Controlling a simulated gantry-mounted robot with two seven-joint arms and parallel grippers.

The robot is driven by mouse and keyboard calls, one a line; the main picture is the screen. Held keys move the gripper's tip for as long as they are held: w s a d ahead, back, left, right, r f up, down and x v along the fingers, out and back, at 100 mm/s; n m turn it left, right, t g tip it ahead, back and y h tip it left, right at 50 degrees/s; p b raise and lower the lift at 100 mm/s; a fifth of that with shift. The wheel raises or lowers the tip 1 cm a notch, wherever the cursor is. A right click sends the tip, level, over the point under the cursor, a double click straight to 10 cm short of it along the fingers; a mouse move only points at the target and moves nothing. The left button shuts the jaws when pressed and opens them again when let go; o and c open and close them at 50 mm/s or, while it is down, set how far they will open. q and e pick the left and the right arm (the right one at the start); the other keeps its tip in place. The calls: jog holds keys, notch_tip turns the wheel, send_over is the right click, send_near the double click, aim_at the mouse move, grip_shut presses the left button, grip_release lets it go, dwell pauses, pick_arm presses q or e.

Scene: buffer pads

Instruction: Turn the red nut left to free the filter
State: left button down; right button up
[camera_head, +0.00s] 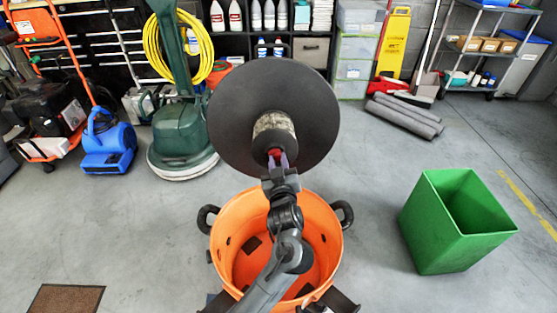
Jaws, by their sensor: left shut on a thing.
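The red nut (274,153) sits at the near end of the filter, partly hidden by my gripper. The filter (273,130) is a mottled grey-beige cylinder standing out from the middle of a large dark round disc (305,90). My left gripper (277,160) is shut on the red nut, its arm reaching up from the bottom over an orange tub. My right gripper is not in view.
The open orange tub (327,220) with black side handles stands below the disc. A green bin (430,235) is at the right. A green floor machine (185,135) and blue blower (108,145) stand left. Grey rolls (405,115) lie behind right. Floor between is clear.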

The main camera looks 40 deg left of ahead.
pick_arm(q)
jog(key=c, duration=0.9)
grip_release()
jog(key=shift+c, duration=0.2)
